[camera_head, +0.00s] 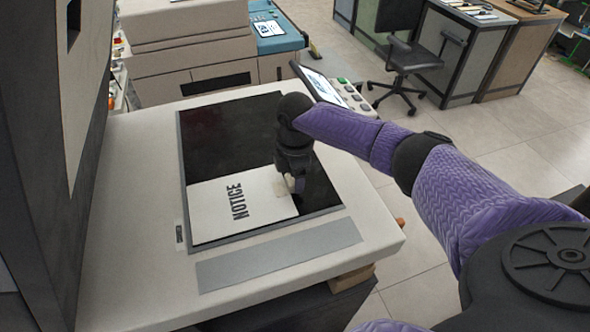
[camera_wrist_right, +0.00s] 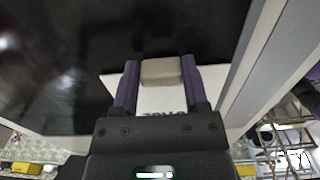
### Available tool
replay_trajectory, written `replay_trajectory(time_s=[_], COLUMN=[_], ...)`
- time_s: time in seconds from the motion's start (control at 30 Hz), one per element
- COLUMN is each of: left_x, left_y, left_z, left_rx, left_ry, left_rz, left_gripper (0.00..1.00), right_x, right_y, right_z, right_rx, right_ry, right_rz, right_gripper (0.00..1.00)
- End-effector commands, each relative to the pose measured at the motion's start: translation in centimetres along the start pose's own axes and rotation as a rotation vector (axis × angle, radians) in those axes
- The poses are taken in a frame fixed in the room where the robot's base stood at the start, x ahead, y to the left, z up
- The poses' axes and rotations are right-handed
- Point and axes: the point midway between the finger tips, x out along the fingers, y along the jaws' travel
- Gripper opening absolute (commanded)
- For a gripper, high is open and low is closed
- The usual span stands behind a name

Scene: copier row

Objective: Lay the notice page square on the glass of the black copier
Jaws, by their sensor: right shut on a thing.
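The white notice page (camera_head: 225,209), printed NOTICE, is over the near left part of the dark copier glass (camera_head: 228,135) in the head view. Its edges look roughly in line with the glass frame; I cannot tell whether it touches the glass. My right gripper (camera_head: 296,184) points down at the page's right edge, shut on a small beige block at that edge. In the right wrist view the block (camera_wrist_right: 161,71) is between the fingertips, with part of the page (camera_wrist_right: 150,98) behind it. My left gripper is out of view.
The copier body (camera_head: 130,255) is cream, with a dark raised lid (camera_head: 45,150) at left. A control panel (camera_head: 335,90) stands at the glass's far right. A second machine (camera_head: 190,45) is behind; an office chair (camera_head: 413,55) is farther off. The far glass is bare.

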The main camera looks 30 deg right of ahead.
Motion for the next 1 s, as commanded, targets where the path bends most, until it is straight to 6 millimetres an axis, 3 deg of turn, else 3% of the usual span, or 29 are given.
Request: replay_trajectory(time_s=[0.33,0.37,0.53,0.8,1.0], left_x=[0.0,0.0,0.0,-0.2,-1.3], left_y=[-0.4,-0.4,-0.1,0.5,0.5], left_z=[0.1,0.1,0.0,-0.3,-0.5], left_rx=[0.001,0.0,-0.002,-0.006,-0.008], left_ry=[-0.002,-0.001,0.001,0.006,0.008], left_rz=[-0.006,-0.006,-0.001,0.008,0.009], left_gripper=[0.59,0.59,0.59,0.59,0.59], right_x=[0.2,0.2,0.2,-0.2,-5.0], right_y=[0.0,0.0,0.0,0.0,0.1], right_z=[0.0,0.0,0.0,0.0,0.0], right_rx=[0.0,0.0,0.0,0.0,-0.001], right_ry=[0.0,0.0,0.0,0.0,0.002], right_rz=[0.0,0.0,0.0,0.001,0.005], right_gripper=[0.01,0.64,0.98,0.98,0.98])
